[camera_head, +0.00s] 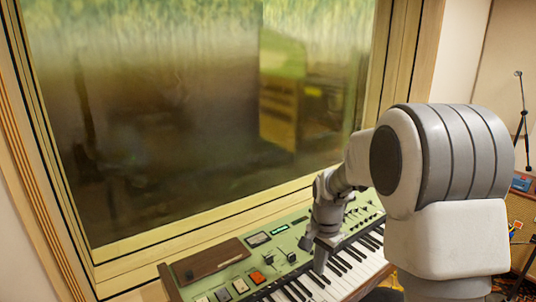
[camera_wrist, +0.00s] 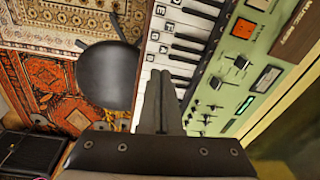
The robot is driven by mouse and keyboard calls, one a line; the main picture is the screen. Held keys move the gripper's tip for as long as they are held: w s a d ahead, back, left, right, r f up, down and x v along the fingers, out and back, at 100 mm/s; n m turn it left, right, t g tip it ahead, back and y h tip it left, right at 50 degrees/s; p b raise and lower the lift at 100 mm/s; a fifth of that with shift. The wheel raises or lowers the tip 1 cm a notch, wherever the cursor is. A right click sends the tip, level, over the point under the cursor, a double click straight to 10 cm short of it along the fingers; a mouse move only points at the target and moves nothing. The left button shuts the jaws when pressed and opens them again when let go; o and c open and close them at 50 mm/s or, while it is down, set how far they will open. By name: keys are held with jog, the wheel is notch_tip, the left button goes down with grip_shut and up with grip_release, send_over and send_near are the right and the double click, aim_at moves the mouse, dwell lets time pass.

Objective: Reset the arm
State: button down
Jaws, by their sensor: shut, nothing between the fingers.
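My gripper (camera_wrist: 160,102) is shut and empty in the wrist view, its two fingers side by side, over the keys of a green keyboard synthesizer. In the head view my gripper (camera_head: 321,262) is small and points down over the synthesizer (camera_head: 216,275), close above the white keys. I cannot tell whether the fingertips touch the keys. My arm reaches in from the right and hides the right part of the keyboard.
A large wood-framed window (camera_head: 190,130) stands behind the synthesizer. A round black stool (camera_wrist: 107,76) stands on a patterned rug (camera_wrist: 40,75) beside the keys. A black box (camera_wrist: 32,152) sits at lower left. A microphone stand (camera_head: 522,115) and amplifier (camera_head: 522,215) stand at far right.

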jog(key=s+r+n+t+p, duration=0.1)
jog(key=s+r+n+p, duration=0.1)
jog(key=s+r, duration=0.5)
jog(key=s+r+n+t+p, duration=0.1)
jog(key=s+r+n, duration=0.25)
jog(key=r, duration=0.55)
jog(key=s+r+n+t+p, duration=0.1)
jog(key=s+r+n, duration=0.1)
jog(key=s, duration=0.5)
jog(key=s+r+n+t+p, duration=0.1)
jog(key=s+r+n+p, duration=0.1)
jog(key=s+r, duration=0.2)
jog(key=shift+s+r+t, duration=0.4)
jog(key=shift+s, duration=1.3)
